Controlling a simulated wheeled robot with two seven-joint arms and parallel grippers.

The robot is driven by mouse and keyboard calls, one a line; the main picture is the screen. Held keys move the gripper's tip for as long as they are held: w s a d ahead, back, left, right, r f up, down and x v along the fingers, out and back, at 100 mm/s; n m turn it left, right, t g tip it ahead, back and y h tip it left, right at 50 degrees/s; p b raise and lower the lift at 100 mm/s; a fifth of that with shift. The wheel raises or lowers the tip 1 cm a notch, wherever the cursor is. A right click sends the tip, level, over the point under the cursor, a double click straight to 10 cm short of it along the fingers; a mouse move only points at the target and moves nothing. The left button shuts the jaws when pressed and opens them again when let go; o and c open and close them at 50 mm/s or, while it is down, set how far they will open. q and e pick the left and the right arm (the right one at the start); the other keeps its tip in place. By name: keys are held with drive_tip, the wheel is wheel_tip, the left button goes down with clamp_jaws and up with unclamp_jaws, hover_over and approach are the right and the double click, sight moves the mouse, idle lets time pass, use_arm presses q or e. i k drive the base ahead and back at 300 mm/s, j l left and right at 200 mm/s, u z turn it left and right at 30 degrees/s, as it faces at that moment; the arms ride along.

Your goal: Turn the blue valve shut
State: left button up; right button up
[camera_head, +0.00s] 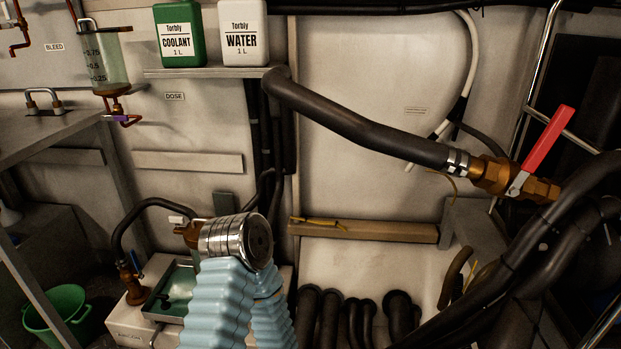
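A small blue valve handle (135,262) shows at the lower left, on a brass fitting (134,288) under a black hose. It is too small to tell whether it is open or shut. A small purple-blue lever (121,118) sits under the clear graduated vessel (103,60) at the upper left. Part of one of my arms, in a light blue ribbed sleeve with a metal joint, rises at the bottom centre, right of the fitting and apart from it in the picture. I cannot tell which arm it is. Neither gripper's fingers are in view.
A red-handled brass valve (541,140) joins a thick black hose (365,130) at the right. A shelf (215,72) holds a green coolant bottle (180,35) and a white water bottle (244,35). A green tray (176,290) and a green bucket (60,315) stand lower left.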

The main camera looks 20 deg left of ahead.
sight(132, 254)
drive_tip(key=k+u, duration=0.15)
drive_tip(key=k, duration=0.5)
drive_tip(key=i+j+u, duration=0.1)
drive_tip(key=j+u, duration=0.2)
drive_tip(key=u, duration=0.2)
drive_tip(key=i+j+u, duration=0.2)
drive_tip(key=u, duration=0.25)
drive_tip(key=i+j+u, duration=0.15)
drive_tip(key=u, duration=0.35)
